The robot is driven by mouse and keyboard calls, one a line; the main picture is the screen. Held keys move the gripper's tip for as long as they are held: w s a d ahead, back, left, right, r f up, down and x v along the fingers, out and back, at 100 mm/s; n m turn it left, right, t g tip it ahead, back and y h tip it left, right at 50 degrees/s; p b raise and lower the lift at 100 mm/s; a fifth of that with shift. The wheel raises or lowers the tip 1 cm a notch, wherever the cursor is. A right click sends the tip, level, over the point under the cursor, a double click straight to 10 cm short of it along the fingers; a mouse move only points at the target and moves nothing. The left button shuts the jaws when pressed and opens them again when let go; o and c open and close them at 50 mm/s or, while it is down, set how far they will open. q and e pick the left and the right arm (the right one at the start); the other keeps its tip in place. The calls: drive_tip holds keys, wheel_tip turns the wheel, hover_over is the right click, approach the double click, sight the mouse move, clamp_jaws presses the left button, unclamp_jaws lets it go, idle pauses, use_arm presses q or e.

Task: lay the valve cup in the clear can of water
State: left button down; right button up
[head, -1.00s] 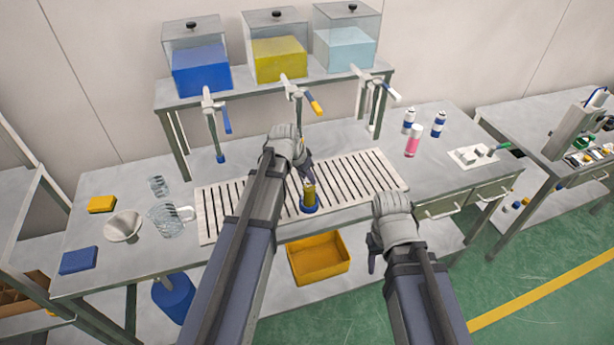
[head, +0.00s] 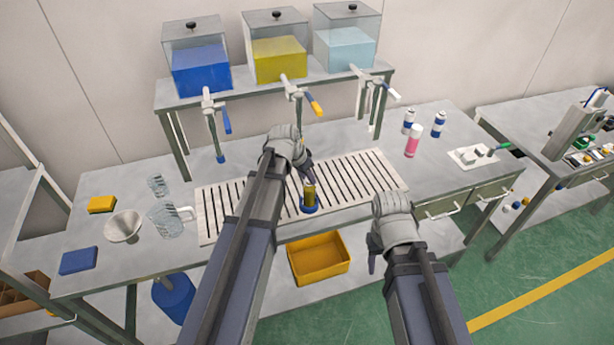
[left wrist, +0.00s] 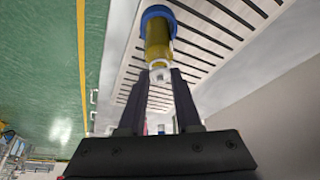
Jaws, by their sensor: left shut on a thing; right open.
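A clear can (head: 309,198) stands upright in a blue ring-shaped holder on the slotted drain tray; its contents look yellow, not like plain water. In the left wrist view the can (left wrist: 157,42) is just beyond my fingertips. My left gripper (head: 308,175) is shut on the small pale valve cup (left wrist: 159,72), at the can's mouth end. I cannot tell whether the cup touches the rim. The fingers mostly hide the cup in the head view. My right gripper (head: 372,260) is open and empty, in front of the bench's front edge.
The slotted drain tray (head: 220,222) lies under the taps of blue, yellow and pale tanks. A glass jug (head: 166,220), funnel (head: 123,228) and sponges are on the left. Spray cans (head: 412,141) stand on the right. A yellow bin (head: 319,258) sits below the bench.

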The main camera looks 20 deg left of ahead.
sight(307, 181)
use_arm(q)
unclamp_jaws()
idle(0.7)
idle(0.4)
drive_tip(key=shift+r+p, duration=3.55)
drive_tip(key=shift+p, duration=0.05)
drive_tip(key=shift+f, duration=0.1)
drive_tip(key=s+d+f+g+y+b, duration=0.1)
drive_tip(key=s+d+f+b, duration=0.2)
drive_tip(key=s, duration=0.4)
drive_tip(key=s+d+f+n+g+y+b, duration=0.1)
drive_tip(key=s+d+f+b, duration=0.3)
drive_tip(key=s, duration=0.4)
drive_tip(key=s+d+f+g+y+b, duration=0.1)
drive_tip(key=s+d+f+b, duration=0.3)
drive_tip(key=s, duration=0.4)
drive_tip(key=d+f+g, duration=0.1)
drive_tip(key=d, duration=0.1)
drive_tip(key=shift+d, duration=0.35)
